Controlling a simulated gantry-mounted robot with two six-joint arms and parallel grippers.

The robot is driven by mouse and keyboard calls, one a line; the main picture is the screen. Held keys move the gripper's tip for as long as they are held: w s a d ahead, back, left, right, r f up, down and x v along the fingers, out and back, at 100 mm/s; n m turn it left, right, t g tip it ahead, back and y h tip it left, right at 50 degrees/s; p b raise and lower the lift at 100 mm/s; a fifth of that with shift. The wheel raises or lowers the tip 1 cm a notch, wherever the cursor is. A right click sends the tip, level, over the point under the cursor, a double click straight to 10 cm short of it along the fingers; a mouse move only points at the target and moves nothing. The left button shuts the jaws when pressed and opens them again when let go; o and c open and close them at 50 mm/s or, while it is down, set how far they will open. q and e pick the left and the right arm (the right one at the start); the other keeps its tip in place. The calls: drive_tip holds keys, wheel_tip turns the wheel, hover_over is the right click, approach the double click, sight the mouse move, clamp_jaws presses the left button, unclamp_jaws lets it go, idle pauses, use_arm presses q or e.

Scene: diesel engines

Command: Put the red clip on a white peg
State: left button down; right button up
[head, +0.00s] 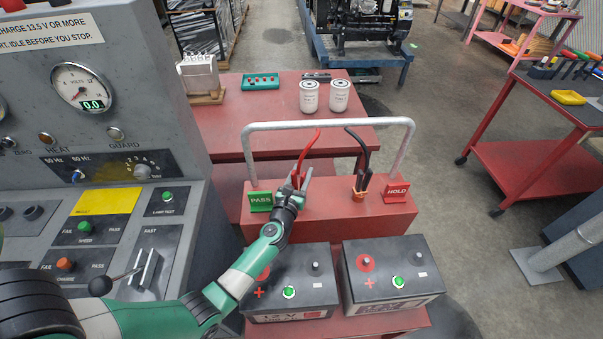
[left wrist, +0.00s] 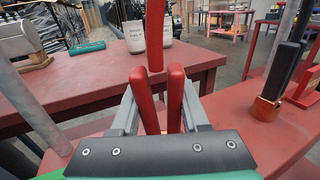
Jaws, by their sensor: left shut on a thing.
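The red clip (head: 307,152) stands upright at the red stand, under its grey rail. My left gripper (head: 298,182) is shut on the red clip. In the left wrist view my left gripper (left wrist: 160,115) has its grey fingers on both sides of the clip's red handles (left wrist: 155,50). The clip's lower end is hidden, so I cannot tell whether it touches the stand. Small pale posts stand on the two batteries, one in a red ring (head: 366,263) on the right battery. I cannot tell which are the white pegs. My right gripper is not in view.
The red stand (head: 330,213) carries a green PASS sign (head: 260,201), a red HOLD sign (head: 397,194) and a black clip (head: 361,155) in an orange holder. A grey rail (head: 330,124) arches over it. The left battery (head: 290,312) and right battery (head: 391,300) sit in front.

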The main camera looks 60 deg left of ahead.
use_arm(q)
drive_tip(key=shift+c, duration=1.6)
unclamp_jaws()
drive_tip(key=shift+f, duration=0.1)
drive_tip(key=shift+s+d, duration=0.25)
drive_tip(key=p+v, duration=0.1)
drive_tip(key=v, duration=1)
drive_tip(key=shift+p, duration=0.4)
drive_tip(key=shift+w, duration=0.1)
